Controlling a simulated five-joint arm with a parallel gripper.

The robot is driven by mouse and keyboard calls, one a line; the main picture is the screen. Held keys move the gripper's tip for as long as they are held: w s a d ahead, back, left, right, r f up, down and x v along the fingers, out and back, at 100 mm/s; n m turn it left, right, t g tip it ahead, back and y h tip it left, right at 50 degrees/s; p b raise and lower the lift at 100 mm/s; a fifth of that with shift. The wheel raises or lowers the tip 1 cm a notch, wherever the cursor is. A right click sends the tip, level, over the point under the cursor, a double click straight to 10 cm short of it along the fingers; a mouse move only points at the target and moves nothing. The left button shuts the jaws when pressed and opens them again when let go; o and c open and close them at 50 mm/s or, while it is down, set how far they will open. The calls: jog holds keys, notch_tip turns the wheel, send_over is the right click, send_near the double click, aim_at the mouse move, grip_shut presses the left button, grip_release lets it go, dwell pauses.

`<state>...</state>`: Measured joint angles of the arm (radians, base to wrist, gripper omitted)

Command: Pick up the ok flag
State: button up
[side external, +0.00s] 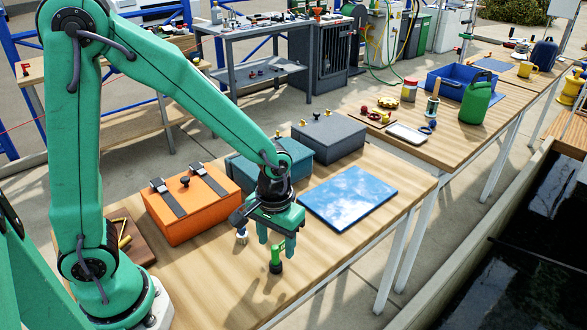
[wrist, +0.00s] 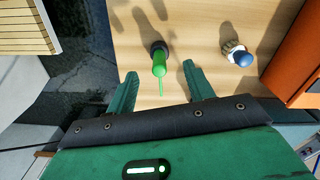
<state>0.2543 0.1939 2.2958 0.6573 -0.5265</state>
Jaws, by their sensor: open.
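A small green flag (side external: 277,252) stands upright in a round black base on the wooden bench, near its front edge. I take it to be the ok flag; no writing on it can be read. My gripper (side external: 276,242) points down above it, open and empty. In the wrist view the flag (wrist: 159,68) shows in the gap between the two green fingertips of my gripper (wrist: 159,73). Neither finger visibly touches it. Whether the fingers reach down to the flag's height is hard to tell.
A small blue-topped piece (wrist: 240,57) stands close beside my gripper. An orange case (side external: 195,212), a teal case (side external: 270,168) and a grey case (side external: 329,137) line the back of the bench. A blue panel (side external: 350,197) lies to the right. The bench's front right corner is clear.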

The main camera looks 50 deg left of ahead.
aim_at(276, 260)
jog(key=shift+f, duration=0.4)
jog(key=shift+s+f, duration=0.2)
jog(key=shift+f, duration=2.4)
jog(key=shift+c, duration=0.2)
jog(key=c, duration=1.1)
